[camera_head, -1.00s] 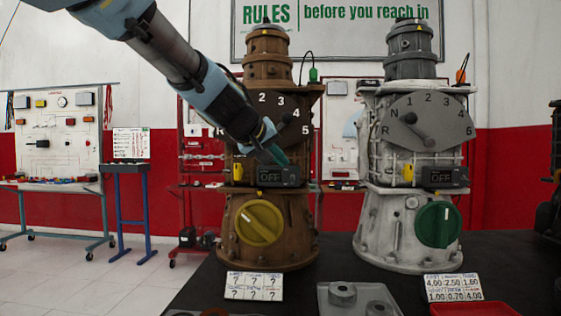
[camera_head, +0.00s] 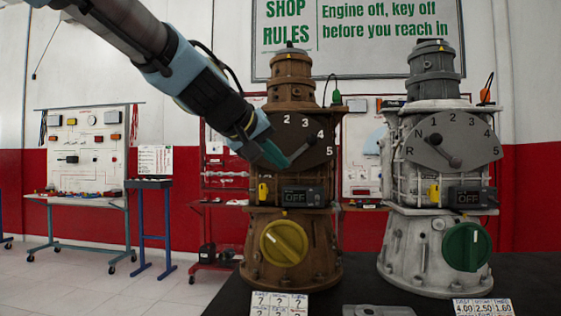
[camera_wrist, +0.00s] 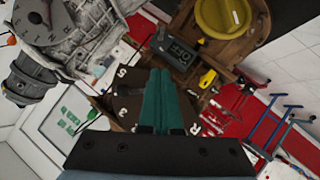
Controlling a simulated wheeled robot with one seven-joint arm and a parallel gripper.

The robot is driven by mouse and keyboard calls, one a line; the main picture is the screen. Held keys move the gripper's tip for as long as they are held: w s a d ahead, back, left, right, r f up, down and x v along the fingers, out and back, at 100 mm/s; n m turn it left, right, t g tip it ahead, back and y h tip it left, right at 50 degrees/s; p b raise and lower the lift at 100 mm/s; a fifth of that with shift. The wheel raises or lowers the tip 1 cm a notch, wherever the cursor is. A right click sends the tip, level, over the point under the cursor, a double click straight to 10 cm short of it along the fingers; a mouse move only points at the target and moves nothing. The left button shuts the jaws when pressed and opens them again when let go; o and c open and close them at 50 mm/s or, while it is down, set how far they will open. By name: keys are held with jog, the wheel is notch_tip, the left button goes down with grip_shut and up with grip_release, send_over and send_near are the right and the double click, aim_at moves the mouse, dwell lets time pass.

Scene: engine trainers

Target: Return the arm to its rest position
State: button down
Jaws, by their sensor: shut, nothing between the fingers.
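My arm reaches in from the upper left of the head view. My gripper (camera_head: 272,155) is shut and empty, its green fingers pressed together in front of the brown engine trainer's (camera_head: 292,75) numbered shift plate. The fingertips hide part of that plate and are close to its lever (camera_head: 302,153); I cannot tell whether they touch. In the wrist view the shut green fingers (camera_wrist: 166,100) lie over the dark plate with its numbers. The brown trainer's display (camera_head: 301,197) reads OFF, and its yellow knob (camera_head: 284,243) is below.
A grey engine trainer (camera_head: 435,80) stands to the right, with a green knob (camera_head: 467,246) and an OFF display. Both stand on a black table (camera_head: 360,285). Price-like number cards lie at its front. A white board (camera_head: 88,150) and a blue stand (camera_head: 150,225) are at left.

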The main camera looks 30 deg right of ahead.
dwell(0.3)
jog(key=w+a+f+n+y, duration=0.1)
jog(key=w+a+f+y, duration=0.25)
jog(key=a+f, duration=0.6)
jog(key=w+a+f+n+y, duration=0.1)
jog(key=w+a+f+y, duration=0.3)
jog(key=a+f, duration=0.55)
jog(key=s+a+f+n+g+y, duration=0.1)
jog(key=s+a+f+g+y, duration=0.15)
jog(key=a+f, duration=0.6)
jog(key=s+a+f+n+g+y, duration=0.1)
jog(key=s+a+f, duration=0.3)
jog(key=a+f, duration=0.5)
notch_tip(320, 180, up, 18)
jog(key=a+p, duration=0.2)
jog(key=p, duration=1.5)
